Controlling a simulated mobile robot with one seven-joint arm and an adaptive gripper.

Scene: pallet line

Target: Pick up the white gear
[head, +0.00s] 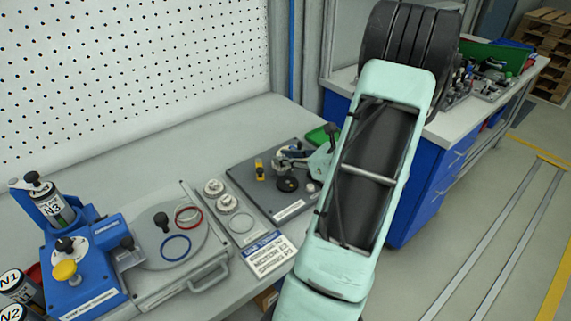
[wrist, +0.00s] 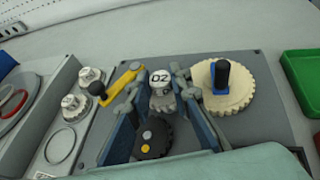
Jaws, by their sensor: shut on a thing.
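My gripper (wrist: 158,88) is shut on a small white gear (wrist: 161,98) marked 02, with a blue-lined finger on each side of it. In the head view my gripper (head: 303,160) is over the dark grey board, partly hidden by my arm. A larger cream gear (wrist: 236,97) with a black and blue post lies just right of the right finger in the wrist view. A black gear (wrist: 153,147) with a yellow and a white dot lies below the held gear in the picture. I cannot tell whether the held gear touches the board.
The dark board (head: 247,179) carries a yellow-handled clamp (wrist: 118,84) left of my gripper. A green tray (wrist: 302,78) is at the right. Left are a grey plate with rings (head: 168,262), a blue fixture (head: 93,285) and N-marked canisters (head: 47,207). Bare bench lies behind.

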